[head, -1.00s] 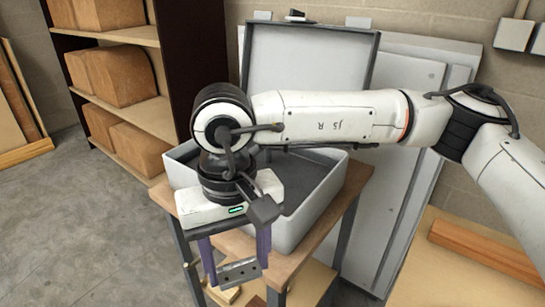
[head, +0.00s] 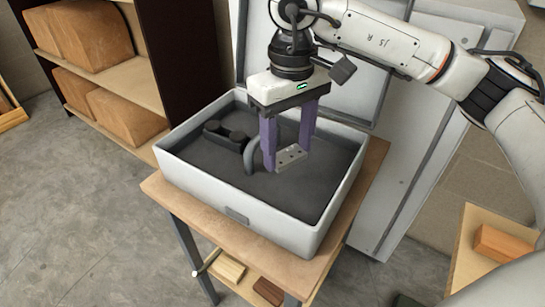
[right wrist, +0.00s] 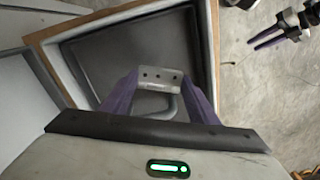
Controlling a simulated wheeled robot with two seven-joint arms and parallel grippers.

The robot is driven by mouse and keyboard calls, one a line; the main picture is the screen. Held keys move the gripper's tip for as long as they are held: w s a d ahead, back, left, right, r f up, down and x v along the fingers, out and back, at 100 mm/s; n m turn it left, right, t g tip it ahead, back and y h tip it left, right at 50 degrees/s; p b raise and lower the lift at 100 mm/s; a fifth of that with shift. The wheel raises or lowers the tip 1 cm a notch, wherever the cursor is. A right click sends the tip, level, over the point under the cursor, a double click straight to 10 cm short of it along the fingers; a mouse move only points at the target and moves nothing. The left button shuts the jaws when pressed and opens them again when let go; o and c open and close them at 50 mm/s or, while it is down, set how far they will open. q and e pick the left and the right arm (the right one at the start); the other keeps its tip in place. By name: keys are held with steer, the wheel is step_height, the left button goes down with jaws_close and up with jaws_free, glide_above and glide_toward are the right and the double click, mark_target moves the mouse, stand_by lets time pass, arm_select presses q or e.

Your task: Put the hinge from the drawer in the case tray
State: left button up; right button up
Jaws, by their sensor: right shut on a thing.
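The hinge (head: 291,157) is a small grey metal plate with dark screw holes. My right gripper (head: 292,163) has purple fingers and is shut on it, pointing down inside the open case (head: 240,217). The hinge also shows between the fingertips in the right wrist view (right wrist: 160,78). It is over the dark grey tray floor (head: 318,178) of the case; I cannot tell whether it touches. My left gripper (right wrist: 266,40) shows small at the upper right of the right wrist view, over the floor, with its purple fingers apart and empty. I cannot make out the drawer.
A grey curved handle (head: 251,158) and black round-ended parts (head: 226,134) are left of the hinge in the case. The raised lid stands behind. The case sits on a wooden-topped table (head: 165,195). Shelves with brown boxes (head: 90,40) stand at left.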

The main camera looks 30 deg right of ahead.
mark_target(287, 187)
steer(key=f, duration=0.2)
steer(key=shift+s+f, duration=0.3)
steer(key=shift+w+f, duration=0.1)
steer(key=shift+f, duration=2.3)
steer(key=o, duration=1.1)
steer(key=shift+r, duration=0.1)
step_height(287, 187, up, 12)
steer(key=shift+r+b, duration=0.15)
steer(key=shift+b, duration=0.15)
